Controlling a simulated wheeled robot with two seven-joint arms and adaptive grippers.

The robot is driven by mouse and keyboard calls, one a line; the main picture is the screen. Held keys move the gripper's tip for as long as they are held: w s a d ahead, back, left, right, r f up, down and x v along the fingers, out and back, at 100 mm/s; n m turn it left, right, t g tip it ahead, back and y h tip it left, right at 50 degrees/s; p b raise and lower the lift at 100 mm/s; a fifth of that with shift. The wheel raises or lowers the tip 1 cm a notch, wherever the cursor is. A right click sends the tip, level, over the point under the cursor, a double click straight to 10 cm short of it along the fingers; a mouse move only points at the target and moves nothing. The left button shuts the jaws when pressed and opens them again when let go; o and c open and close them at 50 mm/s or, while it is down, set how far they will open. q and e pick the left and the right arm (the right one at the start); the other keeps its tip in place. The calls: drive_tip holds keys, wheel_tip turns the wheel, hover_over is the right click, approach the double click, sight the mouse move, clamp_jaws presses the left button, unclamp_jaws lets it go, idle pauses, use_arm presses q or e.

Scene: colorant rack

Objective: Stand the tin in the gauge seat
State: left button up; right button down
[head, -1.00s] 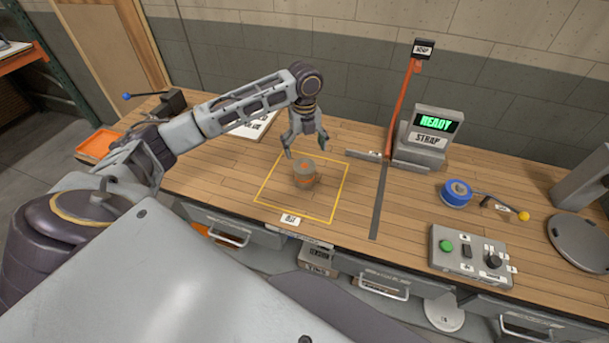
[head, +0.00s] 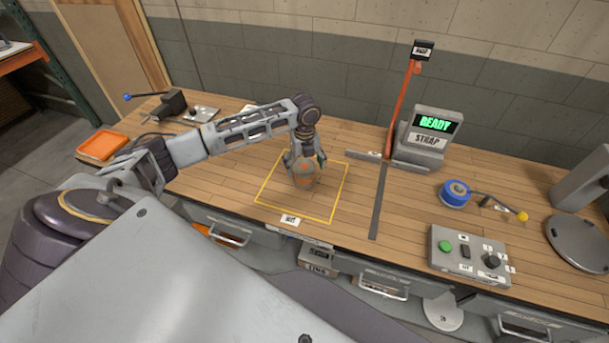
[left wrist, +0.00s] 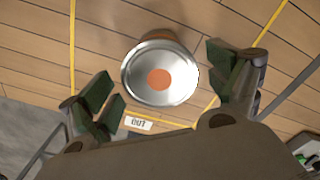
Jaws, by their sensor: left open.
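The tin (head: 304,175), a grey can with an orange band, stands upright inside the yellow outlined square on the bench. In the left wrist view the tin's shiny lid with an orange dot (left wrist: 160,73) shows between the fingers. My left gripper (head: 305,161) is open and low over the tin, with a finger to either side. In the wrist view my left gripper (left wrist: 172,88) shows gaps between its pads and the lid. My right gripper is not in view. I cannot tell which fixture is the gauge seat.
A "READY" display (head: 433,123) and an orange post (head: 402,105) stand at the back. A blue roll (head: 456,193), a button box (head: 467,253) and a round grey plate (head: 580,242) are to the right. An orange tray (head: 101,145) is far left.

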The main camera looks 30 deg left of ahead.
use_arm(q)
drive_tip(key=shift+f, duration=0.15)
drive_tip(key=shift+a+f+p, duration=0.1)
drive_tip(key=shift+f+p, duration=0.4)
drive_tip(key=shift+f, duration=2.1)
drive_tip(key=c, duration=1.5)
drive_tip(key=shift+s, duration=0.1)
drive_tip(key=shift+c, duration=0.8)
drive_tip(key=shift+r, duration=0.15)
drive_tip(key=shift+r, duration=1.4)
drive_tip(key=shift+c, duration=0.2)
drive_tip(key=shift+w+r+b, duration=0.2)
drive_tip(key=shift+r+b, duration=0.35)
drive_tip(key=shift+r, duration=2.85)
